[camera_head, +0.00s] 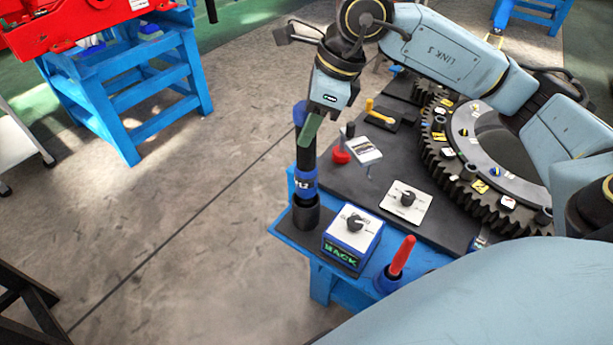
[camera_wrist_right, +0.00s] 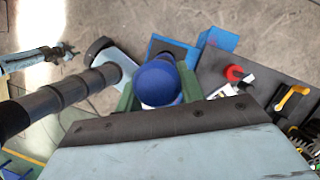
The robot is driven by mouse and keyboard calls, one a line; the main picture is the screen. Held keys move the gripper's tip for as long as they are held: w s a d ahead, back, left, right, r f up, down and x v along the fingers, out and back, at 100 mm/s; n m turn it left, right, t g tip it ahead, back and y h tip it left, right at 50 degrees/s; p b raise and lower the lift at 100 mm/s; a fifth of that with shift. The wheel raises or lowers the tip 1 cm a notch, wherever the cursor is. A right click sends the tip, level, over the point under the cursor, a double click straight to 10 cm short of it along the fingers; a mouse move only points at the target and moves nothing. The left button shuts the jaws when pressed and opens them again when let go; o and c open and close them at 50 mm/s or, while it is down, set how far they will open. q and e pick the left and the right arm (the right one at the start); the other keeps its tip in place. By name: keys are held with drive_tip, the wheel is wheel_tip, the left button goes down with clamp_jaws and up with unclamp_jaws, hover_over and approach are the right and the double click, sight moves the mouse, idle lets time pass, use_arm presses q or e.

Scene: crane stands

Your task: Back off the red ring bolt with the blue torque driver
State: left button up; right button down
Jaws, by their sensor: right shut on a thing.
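The blue torque driver (camera_head: 305,182) stands upright at the near left corner of the blue stand. It has a blue top, a dark shaft and a blue band marked "12". Its lower end is in or on a black cylinder (camera_head: 306,213). My right gripper (camera_head: 306,132), with green fingers, is shut on the driver's upper part. In the right wrist view the driver's round blue end (camera_wrist_right: 159,82) sits between the green fingers (camera_wrist_right: 158,92). I cannot make out the red ring bolt for certain. My left gripper is not in view.
Beside the driver is a box marked "BACK" (camera_head: 341,252) with a dial. A dial plate (camera_head: 407,202), a red-handled tool (camera_head: 402,256) and a red knob (camera_head: 340,155) are close by. A large dark gear ring (camera_head: 455,185) lies farther right.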

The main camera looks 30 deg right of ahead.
sight(302, 105)
drive_tip(key=shift+r+p, duration=1.85)
drive_tip(key=shift+r, duration=1.15)
drive_tip(key=shift+f, duration=0.1)
